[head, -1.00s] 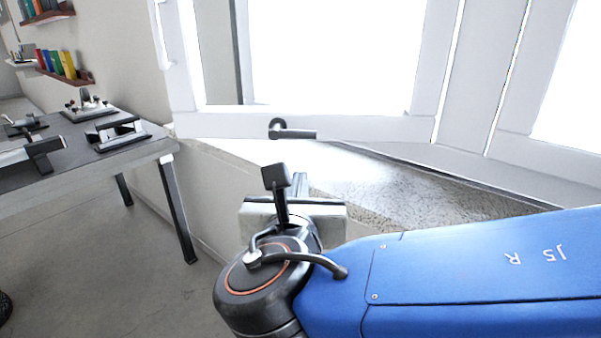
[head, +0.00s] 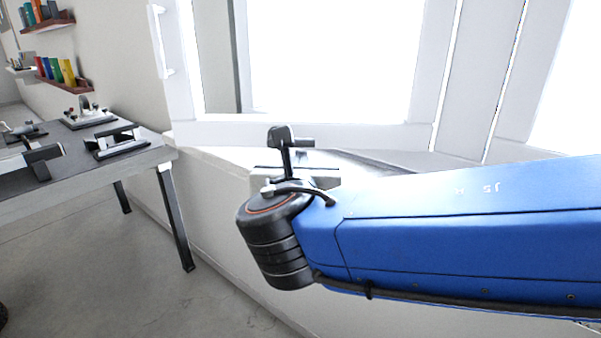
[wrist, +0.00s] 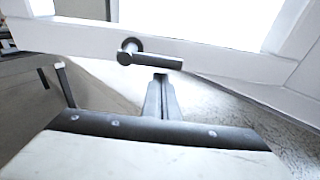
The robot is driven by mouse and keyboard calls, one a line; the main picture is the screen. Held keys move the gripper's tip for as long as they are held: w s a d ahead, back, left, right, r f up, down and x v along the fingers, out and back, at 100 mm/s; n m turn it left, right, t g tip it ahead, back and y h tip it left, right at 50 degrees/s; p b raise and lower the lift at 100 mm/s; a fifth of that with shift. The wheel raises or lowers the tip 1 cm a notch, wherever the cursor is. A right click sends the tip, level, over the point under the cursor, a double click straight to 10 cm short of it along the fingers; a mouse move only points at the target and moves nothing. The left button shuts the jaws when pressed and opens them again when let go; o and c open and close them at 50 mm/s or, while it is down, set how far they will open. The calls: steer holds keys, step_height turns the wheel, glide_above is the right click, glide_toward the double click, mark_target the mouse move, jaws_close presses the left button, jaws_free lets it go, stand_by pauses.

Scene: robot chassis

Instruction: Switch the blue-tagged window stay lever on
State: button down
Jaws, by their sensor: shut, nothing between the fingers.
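The window stay lever (wrist: 150,58) is a dark grey handle on a round pivot, on the white lower window frame. In the wrist view it lies nearly level, its free end pointing right and slightly down. In the head view only its right end (head: 304,142) shows, behind my wrist camera mount. No blue tag is visible on it. My gripper (wrist: 161,80) is shut and empty. My arm hides the fingers in the head view.
A speckled sill (wrist: 225,110) runs below the window frame (head: 330,134). A grey table (head: 85,178) with several black fixtures stands at the left. Shelves with books (head: 55,72) hang on the left wall. Open floor lies between table and sill wall.

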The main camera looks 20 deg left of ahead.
mark_target(303, 143)
steer(key=shift+r, duration=0.4)
steer(key=shift+d+r+n, duration=0.15)
steer(key=shift+r+n, duration=0.2)
steer(key=shift+n, duration=0.15)
steer(key=r+n, duration=0.1)
steer(key=n+h, duration=0.1)
steer(key=n, duration=0.1)
steer(key=shift+r, duration=0.35)
steer(key=a+r+n+t+h, duration=0.1)
steer(key=a+r+n, duration=0.2)
steer(key=r+n, duration=0.2)
steer(key=shift+s+a+n, duration=0.2)
steer(key=shift+s+n, duration=0.2)
steer(key=shift+n, duration=0.6)
steer(key=shift+a+r, duration=0.15)
steer(key=shift+a, duration=0.05)
stand_by(0.5)
